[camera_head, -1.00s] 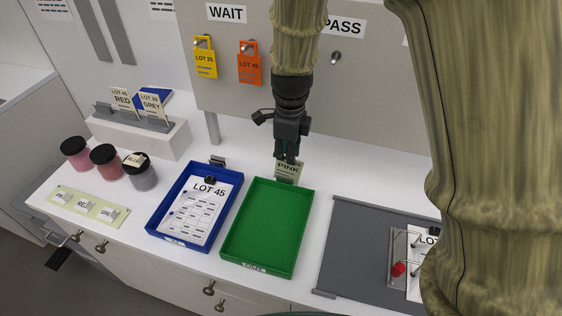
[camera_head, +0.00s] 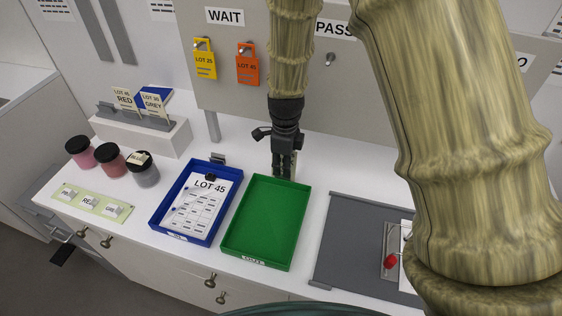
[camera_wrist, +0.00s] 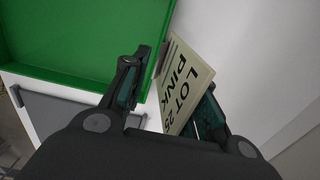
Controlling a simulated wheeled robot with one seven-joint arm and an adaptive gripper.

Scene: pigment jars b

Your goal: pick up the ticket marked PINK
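The ticket marked PINK (camera_wrist: 185,82) is a cream card reading LOT 25 PINK in the wrist view. It stands tilted in that picture between my two fingers. The left finger is apart from it, and the right finger is partly hidden behind it; I cannot tell if they touch. In the head view my gripper (camera_head: 283,168) points down just behind the green tray and hides most of the ticket; only a pale sliver (camera_head: 293,163) shows beside the fingers. My gripper (camera_wrist: 174,76) is open around the ticket.
The green tray (camera_head: 235,250) lies just in front of my gripper, with the blue tray (camera_head: 160,222) to its left. Jars (camera_head: 111,162) stand at the left. A rack (camera_head: 150,123) holds RED and GREY tickets. A grey mat (camera_head: 345,240) lies right.

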